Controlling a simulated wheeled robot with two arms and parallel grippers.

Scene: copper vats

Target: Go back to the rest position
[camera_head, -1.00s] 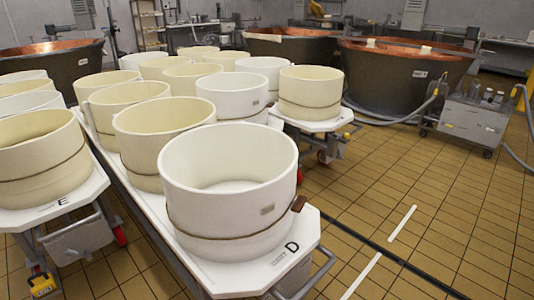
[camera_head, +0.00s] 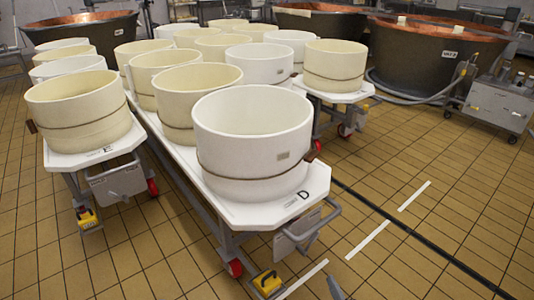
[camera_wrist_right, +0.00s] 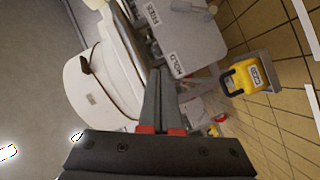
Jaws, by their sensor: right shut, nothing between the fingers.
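My right gripper (camera_head: 336,288) shows only as a grey fingertip at the bottom edge of the head view, right of the front table. In the right wrist view my right gripper (camera_wrist_right: 157,78) has its two grey fingers together, with nothing held between them. Behind them are a white round mould (camera_wrist_right: 90,95) and a grey box (camera_wrist_right: 180,35) with a "MOLD" label. Whether the fingers are close to the box is hard to tell. My left gripper is in neither view.
The white table marked D (camera_head: 245,215) carries several round moulds; table E (camera_head: 85,160) stands left of it. A yellow pedal (camera_head: 267,282) sits under table D. Copper vats (camera_head: 415,55) stand at the back. The tiled floor (camera_head: 455,170) at right is mostly clear.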

